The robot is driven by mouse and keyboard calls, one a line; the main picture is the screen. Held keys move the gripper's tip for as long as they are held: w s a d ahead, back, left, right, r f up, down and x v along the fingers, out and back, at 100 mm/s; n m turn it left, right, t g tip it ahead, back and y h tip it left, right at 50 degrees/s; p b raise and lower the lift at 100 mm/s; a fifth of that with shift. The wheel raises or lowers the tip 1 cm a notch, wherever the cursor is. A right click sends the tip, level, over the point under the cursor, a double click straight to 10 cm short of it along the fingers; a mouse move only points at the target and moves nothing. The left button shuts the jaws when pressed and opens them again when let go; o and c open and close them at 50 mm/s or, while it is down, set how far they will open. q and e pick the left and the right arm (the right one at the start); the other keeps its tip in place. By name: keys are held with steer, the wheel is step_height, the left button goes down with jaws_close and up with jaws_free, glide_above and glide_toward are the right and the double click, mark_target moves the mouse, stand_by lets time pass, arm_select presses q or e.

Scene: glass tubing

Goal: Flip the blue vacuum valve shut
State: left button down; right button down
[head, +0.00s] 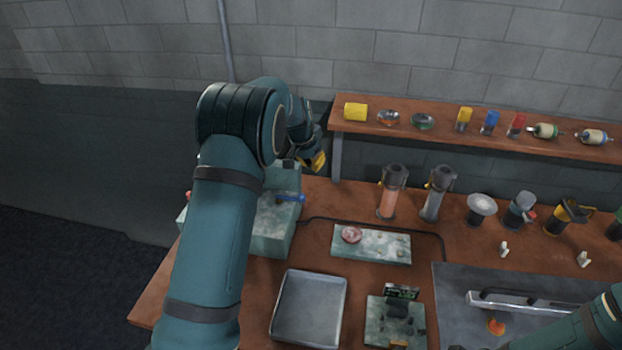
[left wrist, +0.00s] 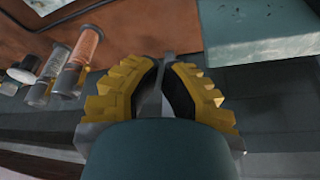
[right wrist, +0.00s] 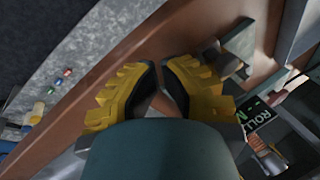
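The blue valve handle (head: 290,198) is a small bar on the right side of a pale green box (head: 272,232) at the bench's left end. It lies roughly level across the picture in the head view. My left gripper (head: 316,162), with yellow fingers, is beyond and above the handle, near the shelf's left end, apart from it. In the left wrist view its fingers (left wrist: 164,68) stand a little apart, with nothing held; the blue handle does not show there. My right gripper (right wrist: 162,66) is also slightly open and empty over the bench's front edge.
A shelf (head: 440,118) with several small parts runs along the wall. An orange tube (head: 391,192) and a grey tube (head: 436,194) stand right of the box. A metal tray (head: 309,308) lies in front. My left arm covers part of the box.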

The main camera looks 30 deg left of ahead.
mark_target(290, 198)
steer(key=shift+r+p, duration=0.3)
steer(key=shift+r, duration=0.3)
arm_select(q)
step_height(290, 198, down, 9)
steer(key=shift+s+f+p, duration=0.15)
steer(key=shift+s+p, duration=0.2)
arm_select(e)
steer(key=shift+w, duration=0.1)
arm_select(q)
steer(key=shift+a, duration=0.15)
